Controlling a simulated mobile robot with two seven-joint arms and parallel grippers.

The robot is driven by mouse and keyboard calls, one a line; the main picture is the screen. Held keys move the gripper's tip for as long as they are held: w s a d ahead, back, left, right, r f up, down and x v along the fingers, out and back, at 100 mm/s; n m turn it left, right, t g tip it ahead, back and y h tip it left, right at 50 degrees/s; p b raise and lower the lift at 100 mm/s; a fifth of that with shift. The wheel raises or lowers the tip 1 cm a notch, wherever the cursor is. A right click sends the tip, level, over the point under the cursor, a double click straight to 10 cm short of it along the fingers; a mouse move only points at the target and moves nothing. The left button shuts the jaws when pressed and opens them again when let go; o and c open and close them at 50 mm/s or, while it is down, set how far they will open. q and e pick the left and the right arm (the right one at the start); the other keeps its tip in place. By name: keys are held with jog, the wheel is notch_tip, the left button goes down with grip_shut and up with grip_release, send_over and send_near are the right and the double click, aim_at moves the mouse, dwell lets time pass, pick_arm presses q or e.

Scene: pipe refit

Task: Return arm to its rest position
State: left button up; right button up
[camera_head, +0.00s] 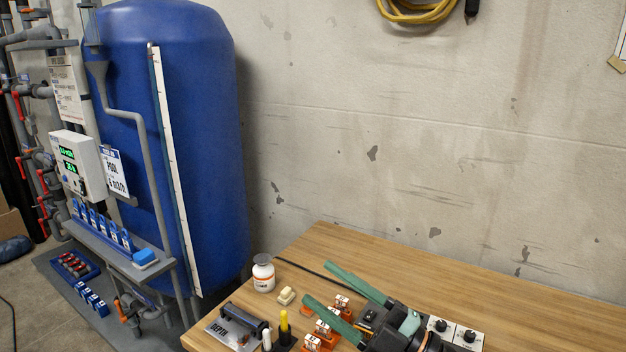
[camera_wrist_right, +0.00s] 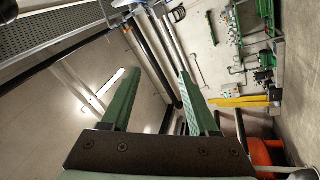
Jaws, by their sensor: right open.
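My right gripper (camera_head: 317,283) is low in the head view, over the wooden table. Its two long green fingers point toward the upper left and are spread apart. In the right wrist view, the same gripper (camera_wrist_right: 159,74) shows a wide gap between its fingers with nothing held. Beyond the fingers, that view shows a pale surface, pipes and distant equipment, tilted. Small orange and white parts (camera_head: 323,329) lie on the table near the fingers, partly hidden by them. My left gripper is in neither view.
On the wooden table (camera_head: 420,262) stand a white bottle (camera_head: 263,273), a small cream block (camera_head: 286,296), a dark tool on a labelled plate (camera_head: 240,325) and dial boxes (camera_head: 467,337). A blue tank (camera_head: 205,130) stands left of the table. The table's back is clear.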

jog(key=w+d+m+t+h, duration=0.2)
jog(key=d+m+t+h, duration=0.45)
jog(key=m+t, duration=0.2)
jog(key=s+d+f+m+g+h, duration=0.3)
jog(key=d+f+m+g+h, duration=0.1)
jog(key=d+f+m+h, duration=0.95)
jog(key=s+a+f+g+y, duration=0.1)
jog(key=s+f+g, duration=0.6)
jog(key=s, duration=0.4)
jog(key=s+f+g+y, duration=0.1)
jog(key=s+f+g, duration=0.4)
jog(key=s+f, duration=0.5)
jog(key=w+a+f+t+y, duration=0.1)
jog(key=w+a+f+t, duration=0.1)
jog(key=f, duration=0.3)
jog(key=w+a+f+t, duration=0.1)
jog(key=a+f+t, duration=0.1)
jog(key=f, duration=0.3)
jog(key=shift+w+a+f+n+t+y, duration=0.2)
jog(key=shift+w+a+n+t+y, duration=0.2)
jog(key=shift+t, duration=0.35)
